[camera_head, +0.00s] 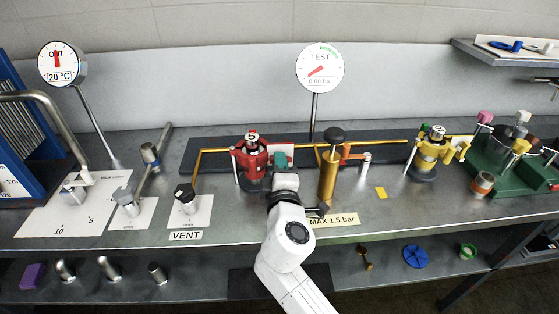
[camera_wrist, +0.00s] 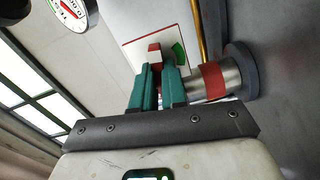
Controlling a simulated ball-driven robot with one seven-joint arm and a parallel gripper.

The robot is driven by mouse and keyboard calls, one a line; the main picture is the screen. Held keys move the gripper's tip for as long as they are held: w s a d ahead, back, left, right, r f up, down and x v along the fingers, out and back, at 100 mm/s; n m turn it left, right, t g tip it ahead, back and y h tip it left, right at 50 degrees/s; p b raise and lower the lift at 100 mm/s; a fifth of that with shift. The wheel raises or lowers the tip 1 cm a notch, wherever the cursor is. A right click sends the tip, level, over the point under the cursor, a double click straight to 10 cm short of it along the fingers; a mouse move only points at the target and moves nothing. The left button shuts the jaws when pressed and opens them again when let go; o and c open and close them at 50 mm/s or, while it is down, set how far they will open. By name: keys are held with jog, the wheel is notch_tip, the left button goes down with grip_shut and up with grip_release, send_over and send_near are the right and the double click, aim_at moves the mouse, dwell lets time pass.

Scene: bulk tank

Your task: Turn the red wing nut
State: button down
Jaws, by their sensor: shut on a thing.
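The red fitting (camera_head: 250,157) stands upright on the bench, left of the middle, with a red-edged card (camera_head: 281,148) beside it. My gripper (camera_head: 280,160) is at its right side, in front of the card. In the wrist view, the two teal fingers of my gripper (camera_wrist: 158,85) are close together on the red wing nut (camera_wrist: 154,54); only its far end shows above the fingertips. Behind it is the white card with a green sector (camera_wrist: 178,52). To the right is a metal cylinder with a red band (camera_wrist: 212,77). The fingers hide most of the wing nut.
A brass pump (camera_head: 328,175) with a black knob stands close on the right of my arm. A yellow fitting (camera_head: 427,152) is farther right. The TEST gauge (camera_head: 320,68) reads 0.00 bar. Metal valves on white cards (camera_head: 200,214) stand at the left.

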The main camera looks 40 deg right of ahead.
jog(key=shift+n+p, duration=0.3)
jog(key=shift+n, duration=0.5)
jog(key=shift+f, duration=0.1)
jog(key=c, duration=1.4)
grip_release()
jog(key=shift+c, duration=0.2)
jog(key=b+v, duration=0.1)
jog(key=v, duration=1)
